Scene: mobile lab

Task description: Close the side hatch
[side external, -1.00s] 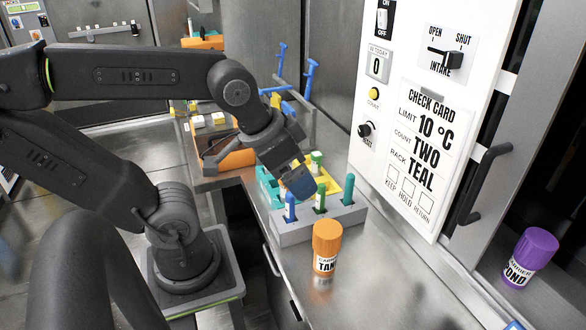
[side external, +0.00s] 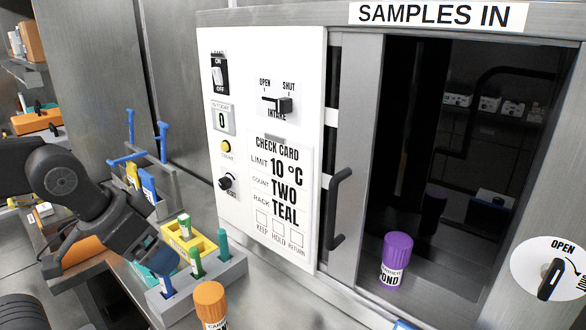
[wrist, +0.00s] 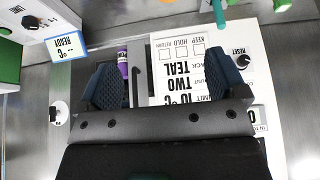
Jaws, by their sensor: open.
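The side hatch is an opening under the SAMPLES IN sign, with a grey sliding door (side external: 358,150) at its left side. The door has a black upright handle (side external: 338,210). The hatch stands open, and its dark inside shows. A purple canister (side external: 395,262) stands upright at the opening, just right of the door. My gripper (side external: 158,258) is over the rack with vials, left of the door and apart from the handle. In the wrist view my gripper (wrist: 165,85) has its two blue fingers spread, with nothing held between them.
A grey rack (side external: 205,290) holds several vials. An orange canister (side external: 210,302) stands in front of it. A white panel (side external: 240,150) with an intake lever (side external: 280,104) is left of the door. A round OPEN dial (side external: 550,278) is on the right wall.

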